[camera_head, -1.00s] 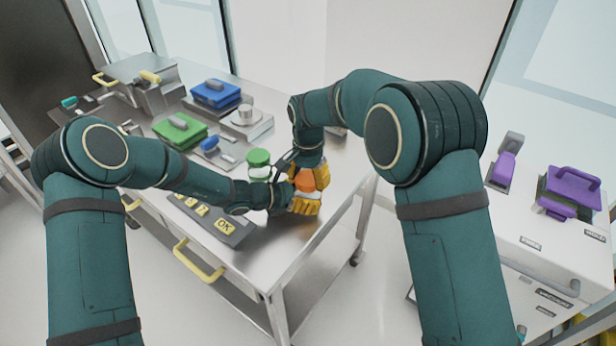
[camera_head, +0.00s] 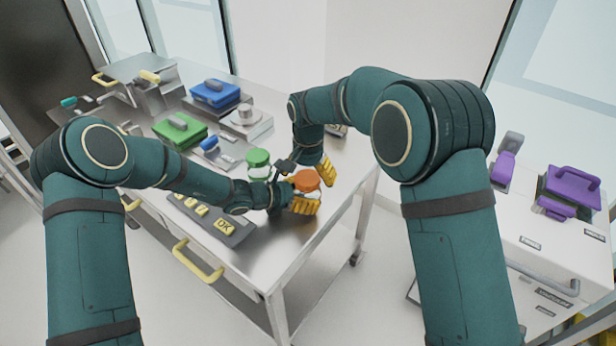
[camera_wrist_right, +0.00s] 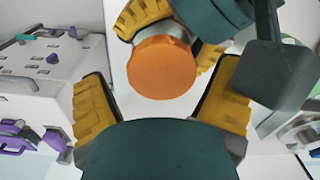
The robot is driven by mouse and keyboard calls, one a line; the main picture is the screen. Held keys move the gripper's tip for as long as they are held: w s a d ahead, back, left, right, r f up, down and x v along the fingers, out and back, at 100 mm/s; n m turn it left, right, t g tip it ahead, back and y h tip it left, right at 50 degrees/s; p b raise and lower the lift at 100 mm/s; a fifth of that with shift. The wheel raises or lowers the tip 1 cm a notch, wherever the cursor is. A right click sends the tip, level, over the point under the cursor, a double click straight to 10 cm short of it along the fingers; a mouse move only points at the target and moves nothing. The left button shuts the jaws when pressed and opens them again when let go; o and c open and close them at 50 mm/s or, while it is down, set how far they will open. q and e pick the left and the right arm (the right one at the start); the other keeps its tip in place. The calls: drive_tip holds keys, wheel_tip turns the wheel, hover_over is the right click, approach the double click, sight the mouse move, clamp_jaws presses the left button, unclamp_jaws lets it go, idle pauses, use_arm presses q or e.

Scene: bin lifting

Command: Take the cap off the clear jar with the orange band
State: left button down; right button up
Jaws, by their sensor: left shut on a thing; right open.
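The clear jar (camera_head: 310,192) has an orange cap (camera_head: 307,180) on top. Most of its body, including any band, is hidden by yellow fingers. My left gripper (camera_head: 304,205) is shut on the jar, near the table's right edge. My right gripper (camera_head: 323,169) is open and empty, just behind and above the cap in the head view. In the right wrist view the round orange cap (camera_wrist_right: 162,68) shows between and beyond my open right fingers, apart from them. The left gripper's yellow fingers (camera_wrist_right: 180,36) sit around the jar there.
A green-capped jar (camera_head: 258,164) stands close to the left of the held jar. A keypad panel (camera_head: 212,220) lies in front. Green (camera_head: 180,130) and blue (camera_head: 215,93) handled boxes and a scale-like device (camera_head: 246,122) stand further back. The table's front right corner is bare.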

drive_tip(key=shift+o, duration=0.3)
wheel_tip(320, 180, up, 4)
drive_tip(key=shift+r, duration=0.1)
drive_tip(key=shift+s+r+m, duration=0.1)
drive_tip(key=shift+r+m, duration=1.45)
drive_tip(key=shift+m, duration=0.05)
drive_tip(key=shift+f, duration=3.9)
drive_tip(key=c, duration=1.3)
drive_tip(key=n, duration=0.3)
